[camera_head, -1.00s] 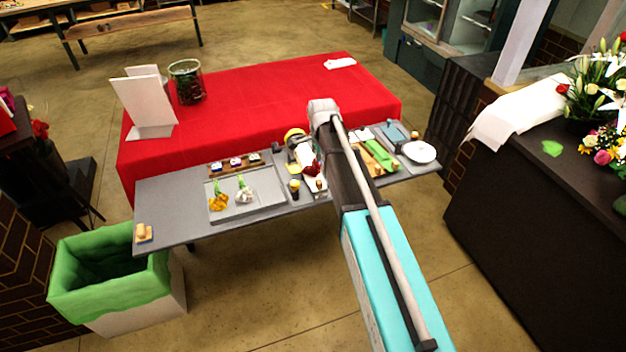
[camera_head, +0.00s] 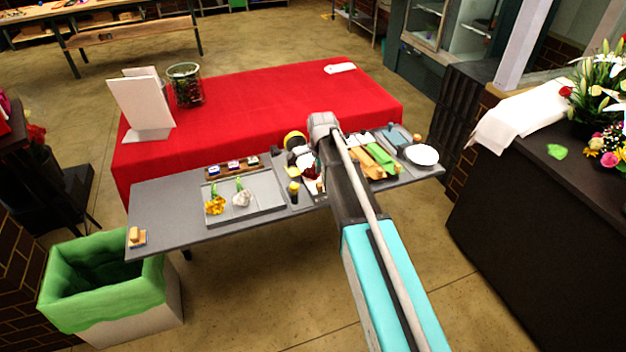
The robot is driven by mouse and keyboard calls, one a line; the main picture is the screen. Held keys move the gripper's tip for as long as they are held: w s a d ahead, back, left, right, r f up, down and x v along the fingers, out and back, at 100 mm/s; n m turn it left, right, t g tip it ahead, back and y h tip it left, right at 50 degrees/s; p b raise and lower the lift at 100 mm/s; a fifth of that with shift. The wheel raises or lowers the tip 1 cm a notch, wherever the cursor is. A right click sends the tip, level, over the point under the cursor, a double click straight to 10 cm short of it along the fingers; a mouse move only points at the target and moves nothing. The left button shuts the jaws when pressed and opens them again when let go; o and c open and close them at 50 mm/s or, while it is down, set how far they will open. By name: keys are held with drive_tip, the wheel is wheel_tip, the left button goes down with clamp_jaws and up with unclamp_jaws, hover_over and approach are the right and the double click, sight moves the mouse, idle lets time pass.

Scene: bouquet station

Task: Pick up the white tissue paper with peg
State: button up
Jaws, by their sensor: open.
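My arm reaches over the grey worktable (camera_head: 160,215), and its elbow and links cover part of the tabletop. My gripper is hidden behind the arm, so I cannot see its fingers. Just left of the arm, a white paper-like piece (camera_head: 307,158) lies by a dark red flower (camera_head: 311,172), partly covered. Other white pieces (camera_head: 364,139) show to the right of the arm. A small white item (camera_head: 340,68) lies on the red-covered table. I cannot make out a peg or tell which white piece is the tissue paper.
A tray (camera_head: 265,211) with yellow and white flowers, a black-and-yellow round item (camera_head: 294,140), green and tan rolls (camera_head: 381,156) and a white plate (camera_head: 421,155) crowd the worktable. A green-lined bin (camera_head: 105,300) stands at left. The red table (camera_head: 250,95) is mostly clear.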

drive_tip(key=shift+w+f+b, duration=0.2)
drive_tip(key=shift+f+b, duration=2.4)
drive_tip(key=shift+b, duration=0.05)
clamp_jaws()
